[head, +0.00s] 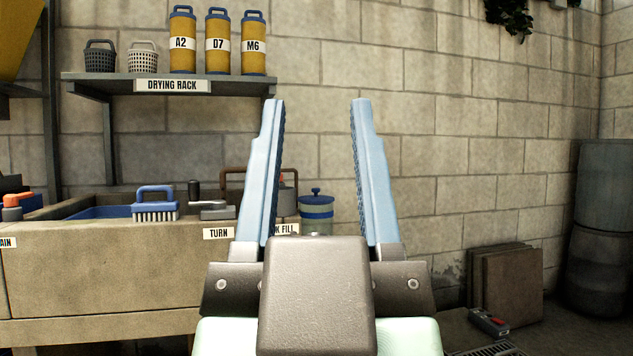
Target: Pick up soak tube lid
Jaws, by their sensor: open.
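A blue lid with a small knob (316,197) sits on top of a clear tube with a blue band (316,213), upright at the right end of the stone counter. It looks like the soak tube lid. My gripper (317,104) is open and empty, its two pale blue fingers pointing up. In the picture the lid shows between the fingers, beyond them and well below their tips. My gripper's body hides the lower part of the tube.
A stone basin (110,265) holds a blue-handled brush (155,205) and a lever marked TURN (212,209). Above it, a drying rack (135,84) carries two baskets and several yellow canisters. Brown panels (505,283) and dark barrels stand right. Open space lies right of the basin.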

